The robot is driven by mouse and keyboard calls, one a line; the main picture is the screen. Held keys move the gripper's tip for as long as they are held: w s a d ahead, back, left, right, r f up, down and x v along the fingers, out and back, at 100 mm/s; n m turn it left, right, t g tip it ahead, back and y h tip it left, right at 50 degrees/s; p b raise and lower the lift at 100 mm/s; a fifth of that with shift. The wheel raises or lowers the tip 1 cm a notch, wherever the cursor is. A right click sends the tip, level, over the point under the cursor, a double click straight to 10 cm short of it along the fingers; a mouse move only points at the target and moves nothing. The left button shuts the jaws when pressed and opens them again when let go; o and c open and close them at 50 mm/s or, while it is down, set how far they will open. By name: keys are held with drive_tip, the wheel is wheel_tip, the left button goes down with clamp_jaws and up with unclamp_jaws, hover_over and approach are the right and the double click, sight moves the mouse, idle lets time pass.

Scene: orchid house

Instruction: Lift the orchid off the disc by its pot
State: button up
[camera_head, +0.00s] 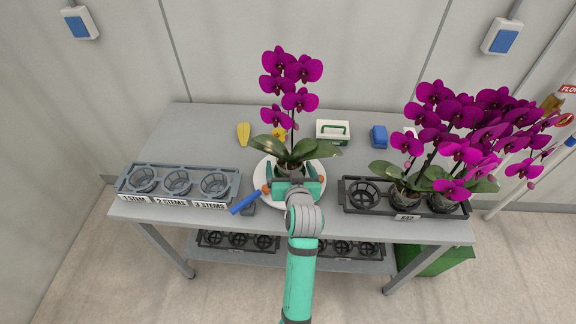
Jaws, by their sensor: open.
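The orchid (290,98) has magenta flowers and broad green leaves and stands upright on the round white disc (262,172) near the middle of the table. Its pot (290,168) is mostly hidden by the leaves and my gripper. My gripper (294,182) is open at the front side of the pot, its green jaws spread left and right. I cannot tell whether the jaws touch the pot.
A grey rack (178,199) with three empty holders, labelled by stems, is at left. A black tray (350,208) at right holds more orchids (460,130). A blue-handled tool (245,203) lies left of my gripper. A white box (333,131) and blue block (378,136) are behind.

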sight(290, 164)
drive_tip(key=x, duration=0.3)
drive_tip(key=shift+w+d, duration=0.2)
drive_tip(key=shift+d, duration=0.1)
drive_tip(key=shift+a, duration=0.1)
drive_tip(key=c, duration=1.3)
drive_tip(key=shift+c, duration=0.8)
